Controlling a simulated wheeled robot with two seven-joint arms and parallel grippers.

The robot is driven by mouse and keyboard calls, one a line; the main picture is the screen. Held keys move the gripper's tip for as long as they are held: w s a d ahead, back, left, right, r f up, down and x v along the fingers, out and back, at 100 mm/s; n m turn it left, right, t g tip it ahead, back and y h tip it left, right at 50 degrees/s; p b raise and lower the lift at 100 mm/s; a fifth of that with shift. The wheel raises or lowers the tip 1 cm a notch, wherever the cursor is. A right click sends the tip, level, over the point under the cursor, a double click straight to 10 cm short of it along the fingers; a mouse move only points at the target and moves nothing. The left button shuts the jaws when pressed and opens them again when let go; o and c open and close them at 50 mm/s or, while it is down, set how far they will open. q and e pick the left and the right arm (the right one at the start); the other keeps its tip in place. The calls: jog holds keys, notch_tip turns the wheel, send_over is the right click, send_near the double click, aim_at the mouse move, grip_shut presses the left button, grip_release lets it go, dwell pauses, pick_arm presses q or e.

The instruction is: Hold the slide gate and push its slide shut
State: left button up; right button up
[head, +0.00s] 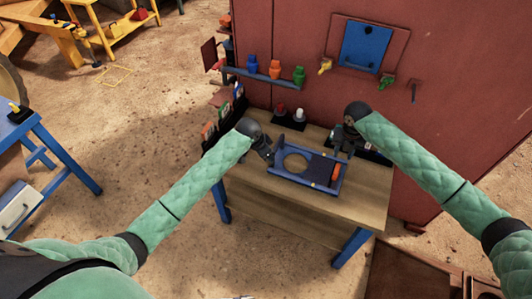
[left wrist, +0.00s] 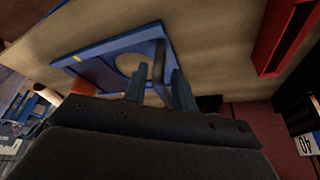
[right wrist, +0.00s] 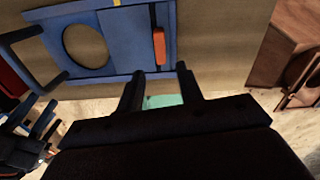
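The slide gate is a blue frame (head: 278,174) with a round hole, lying flat on the wooden bench. Its dark slide (head: 321,167) sits right of the hole, leaving the hole uncovered. An orange grip (right wrist: 159,46) is on the slide's right end. A dark handle (right wrist: 20,45) stands out from the frame's left end. My left gripper (left wrist: 161,76) is open at that end, its fingers apart near the handle; whether they touch it is unclear.
The wooden bench (head: 262,200) has blue legs and bare top in front of the gate. A red wall (head: 300,70) with a shelf of coloured items (head: 275,70) stands behind. Red and white knobs (head: 299,115) sit at the bench's back. A brown box (head: 400,270) stands on the floor at front right.

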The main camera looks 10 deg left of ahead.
aim_at(272, 166)
pick_arm(q)
jog(key=shift+x, duration=3.7)
grip_shut()
